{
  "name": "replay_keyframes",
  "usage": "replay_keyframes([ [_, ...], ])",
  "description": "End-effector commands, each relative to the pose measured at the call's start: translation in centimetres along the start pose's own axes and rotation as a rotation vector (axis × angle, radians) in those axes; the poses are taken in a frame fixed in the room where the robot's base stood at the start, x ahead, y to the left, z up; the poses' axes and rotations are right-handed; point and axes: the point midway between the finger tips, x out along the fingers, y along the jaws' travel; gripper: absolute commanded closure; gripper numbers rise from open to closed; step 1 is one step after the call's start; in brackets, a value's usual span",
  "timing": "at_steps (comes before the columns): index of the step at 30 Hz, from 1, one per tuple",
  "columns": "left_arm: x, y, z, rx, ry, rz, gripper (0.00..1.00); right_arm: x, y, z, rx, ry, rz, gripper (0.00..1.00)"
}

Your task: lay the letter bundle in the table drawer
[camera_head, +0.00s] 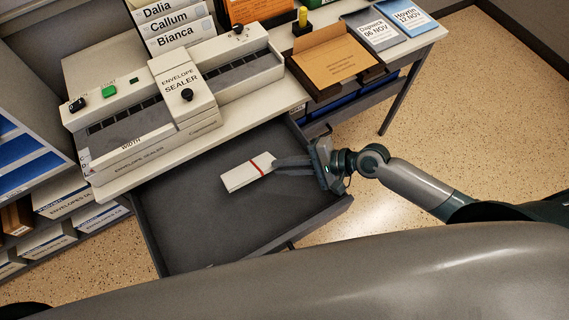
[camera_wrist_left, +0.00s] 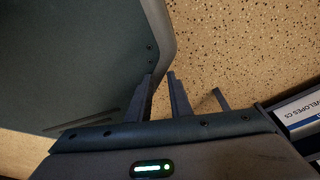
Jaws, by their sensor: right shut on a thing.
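The letter bundle (camera_head: 241,178), white with a red band, is inside the outline of the open table drawer (camera_head: 185,232) in the head view. My right gripper (camera_head: 272,164) reaches in from the right and is shut on the bundle's right end. I cannot tell whether the bundle touches the drawer floor or is held just above it. The drawer is dark grey, pulled out under the table, and otherwise looks empty. My left gripper (camera_wrist_left: 161,82) shows only in the left wrist view. Its fingers stand a little apart, with nothing seen between them.
A large envelope sealer (camera_head: 130,120) stands on the table (camera_head: 225,131) above the drawer. Shelves with envelope boxes (camera_head: 70,200) stand at the left. A dark rounded panel (camera_wrist_left: 80,60) is close to my left gripper.

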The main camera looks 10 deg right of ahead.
Motion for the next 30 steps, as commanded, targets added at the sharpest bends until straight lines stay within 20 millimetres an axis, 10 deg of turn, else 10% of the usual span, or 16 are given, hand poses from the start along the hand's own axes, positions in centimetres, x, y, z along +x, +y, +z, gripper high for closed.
replay_keyframes([
  [26,0.2,0.4,-1.3,0.000,0.033,0.004,0.81,0.3,0.4,-0.2,0.001,0.000,0.000,1.00],
  [27,0.2,0.4,-1.5,0.000,0.035,0.004,0.81,0.3,0.4,-0.2,0.001,0.000,0.000,0.81],
  [30,0.3,0.3,-1.9,0.001,0.040,0.003,0.81,0.3,0.4,-0.2,0.001,0.000,0.000,0.69],
])
